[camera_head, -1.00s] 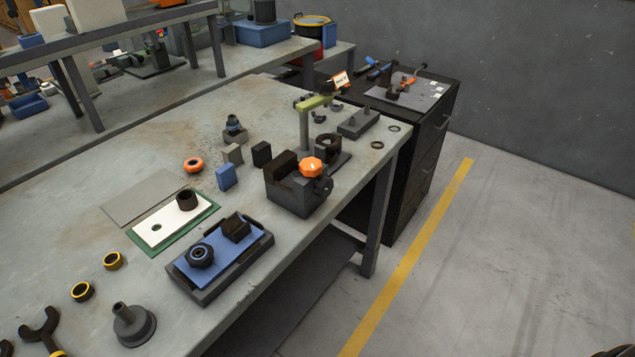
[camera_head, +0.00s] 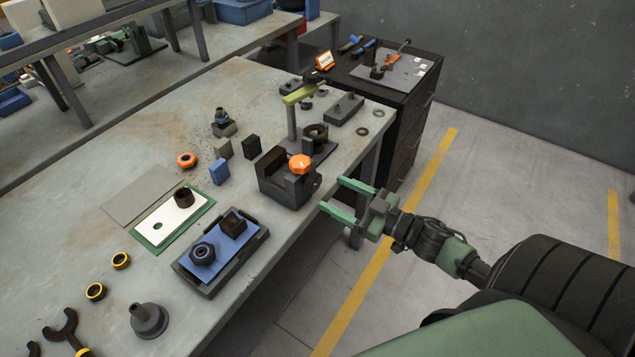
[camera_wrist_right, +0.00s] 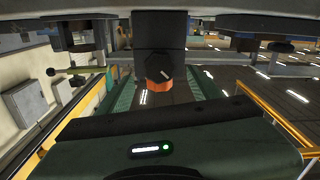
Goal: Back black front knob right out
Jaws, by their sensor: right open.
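The black block fixture (camera_head: 283,185) stands at the table's right edge. In the right wrist view the orange knob (camera_wrist_right: 158,88) shows between the fingers, below a dark block (camera_wrist_right: 158,40). My left gripper is not in view.
A green-topped post (camera_head: 292,118) stands behind the fixture. A blue tray with dark parts (camera_head: 222,256) lies to the left. A black cabinet (camera_head: 400,125) stands beyond the table. The floor at the right is clear.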

